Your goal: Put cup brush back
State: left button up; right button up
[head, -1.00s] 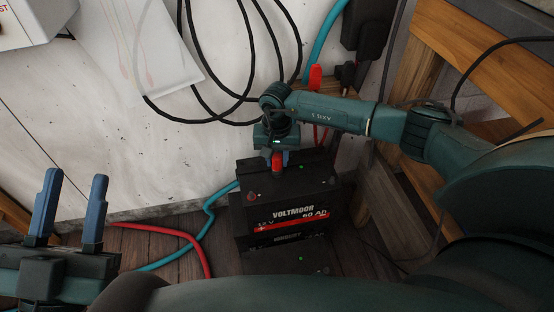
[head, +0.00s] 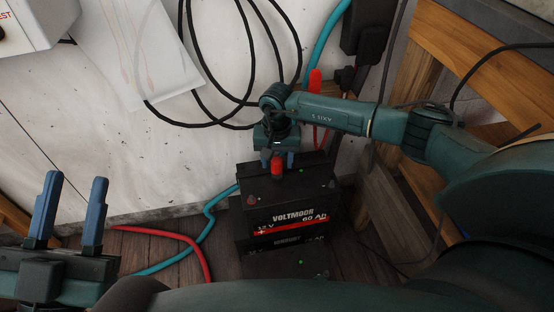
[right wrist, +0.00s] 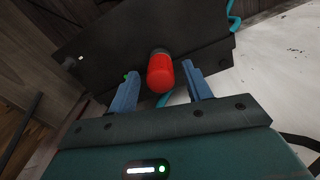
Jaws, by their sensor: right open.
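A red rounded cylinder (head: 277,168), probably the cup brush, stands upright on or just behind the near top of the black battery (head: 290,217); its lower end is not clear. It also shows in the right wrist view (right wrist: 160,74), between the two blue fingers. My right gripper (head: 278,157) is open around it, with a finger on each side. In the right wrist view, gaps show between the red cylinder and the fingers of this gripper (right wrist: 164,80). My left gripper (head: 76,177) is open and empty at the left.
A teal cable (head: 190,250) and a red cable (head: 197,250) run over the wooden floor left of the battery. Black cable loops (head: 213,120) hang against the white wall behind. A wooden frame (head: 470,75) stands at the right. Another red item (head: 316,80) is behind my right gripper.

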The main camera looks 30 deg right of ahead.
aim_at(277, 160)
notch_tip(277, 160, up, 7)
jog(key=shift+f+p, duration=0.2)
jog(key=shift+p, duration=1)
pick_arm(q)
jog(key=shift+s+d+f+n+g+y+p, duration=0.1)
jog(key=shift+s+f+n+g+y+p, duration=0.15)
jog(key=shift+f+n+y, duration=0.4)
jog(key=shift+s+a+f+n+g+y+p, duration=0.15)
jog(key=shift+f+n+g+y+p, duration=0.3)
jog(key=shift+f, duration=0.45)
jog(key=shift+s+d+f+n+g+y+p, duration=0.1)
jog(key=shift+s+d+f+n+y, duration=0.1)
jog(key=shift+f+n+y, duration=0.4)
pick_arm(e)
jog(key=shift+s+a+r, duration=0.1)
jog(key=shift+s+r, duration=0.05)
jog(key=shift+r, duration=2.2)
pick_arm(q)
jog(key=shift+f, duration=0.15)
